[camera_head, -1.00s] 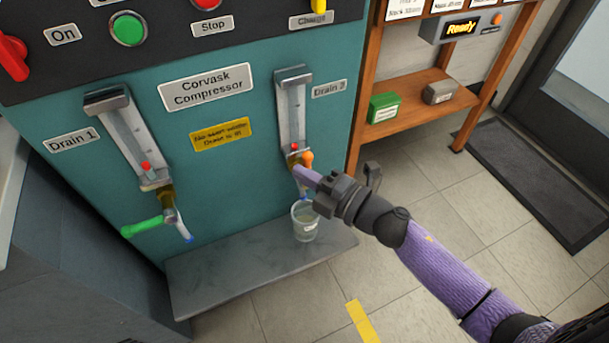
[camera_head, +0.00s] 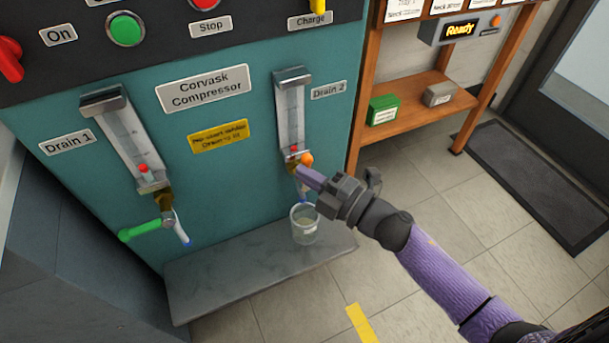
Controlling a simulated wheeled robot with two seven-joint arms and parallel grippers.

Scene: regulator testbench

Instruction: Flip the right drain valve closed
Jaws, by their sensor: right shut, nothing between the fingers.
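The right drain valve sits under the Drain 2 sight tube (camera_head: 291,110) on the teal compressor. Its orange handle end (camera_head: 306,159) shows just above my gripper's tip; the rest of the handle is hidden behind the gripper. My right gripper (camera_head: 312,178) is shut and empty, its tip close in front of the valve; I cannot tell whether it touches. A blue-tipped outlet (camera_head: 303,197) hangs below, over a clear cup (camera_head: 304,224). The left valve under Drain 1 has a green handle (camera_head: 139,230) pointing left. My left gripper is not in view.
A grey ledge (camera_head: 225,277) juts out below the valves and holds the cup.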

